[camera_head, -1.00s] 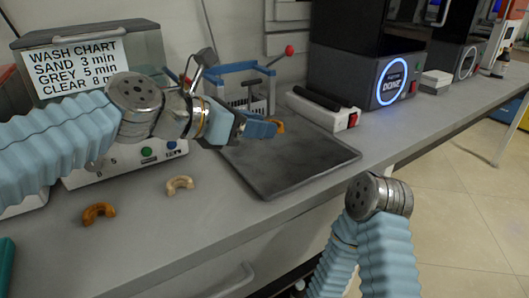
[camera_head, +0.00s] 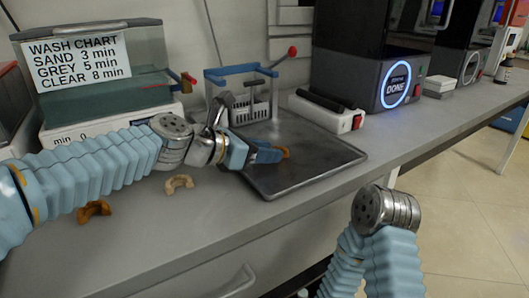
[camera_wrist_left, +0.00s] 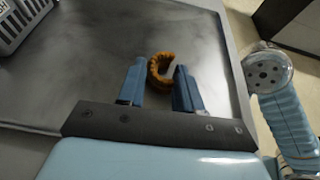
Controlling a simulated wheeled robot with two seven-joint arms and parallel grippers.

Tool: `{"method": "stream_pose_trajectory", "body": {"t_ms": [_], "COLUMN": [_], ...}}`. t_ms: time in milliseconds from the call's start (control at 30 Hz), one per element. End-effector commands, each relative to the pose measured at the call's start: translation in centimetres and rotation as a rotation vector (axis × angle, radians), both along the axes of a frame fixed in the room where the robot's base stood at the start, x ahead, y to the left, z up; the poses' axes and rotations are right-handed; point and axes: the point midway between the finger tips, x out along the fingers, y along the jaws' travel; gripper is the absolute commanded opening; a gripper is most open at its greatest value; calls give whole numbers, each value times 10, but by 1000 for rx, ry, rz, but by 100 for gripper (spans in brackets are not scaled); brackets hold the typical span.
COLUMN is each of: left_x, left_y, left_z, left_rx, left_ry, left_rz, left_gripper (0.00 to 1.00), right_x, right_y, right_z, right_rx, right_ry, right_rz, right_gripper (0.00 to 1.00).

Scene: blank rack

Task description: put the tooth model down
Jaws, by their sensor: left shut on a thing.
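My left gripper (camera_head: 268,153) is over the dark metal tray (camera_head: 318,172) on the bench. It is shut on an orange-brown tooth model (camera_head: 286,152), which shows just past its fingertips. In the left wrist view the curved tooth model (camera_wrist_left: 160,69) sits between the two blue fingers (camera_wrist_left: 159,82), above the tray surface (camera_wrist_left: 100,50). I cannot tell whether the model touches the tray. My right arm shows at the lower right of the head view, but its gripper is out of frame.
A brown model (camera_head: 94,210) and a beige model (camera_head: 179,184) lie on the bench left of the tray. A grey basket (camera_head: 250,108) and a blue-framed press with a red knob (camera_head: 291,52) stand behind. A lit printer (camera_head: 396,84) stands to the right.

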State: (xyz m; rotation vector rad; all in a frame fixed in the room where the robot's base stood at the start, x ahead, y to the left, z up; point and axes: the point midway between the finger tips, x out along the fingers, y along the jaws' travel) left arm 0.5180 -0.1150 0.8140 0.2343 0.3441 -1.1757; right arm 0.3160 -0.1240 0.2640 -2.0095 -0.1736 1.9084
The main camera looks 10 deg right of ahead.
Motion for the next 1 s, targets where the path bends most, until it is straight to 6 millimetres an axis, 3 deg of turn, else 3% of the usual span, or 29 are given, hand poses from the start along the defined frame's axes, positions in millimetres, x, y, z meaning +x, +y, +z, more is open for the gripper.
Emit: {"method": "stream_pose_trajectory", "body": {"t_ms": [133,167,333,667,1000], "left_x": [0,0,0,0,-23], "left_y": [0,0,0,0,60], "left_z": [-4,-3,-3,3,29], "left_rx": [0,0,0,0,-1], "left_ry": [0,0,0,-1,-2], "left_rz": [0,0,0,0,4], "left_gripper": [2,38,62,62,62], "right_x": [0,0,0,0,-1], "right_y": [0,0,0,0,1], "right_z": [-2,-2,-1,2,5], "right_rx": [0,-1,-1,0,2], "right_ry": [-1,0,1,1,2], "right_rz": [0,-1,-1,0,3], "right_gripper": [43,43,43,43,43]}}
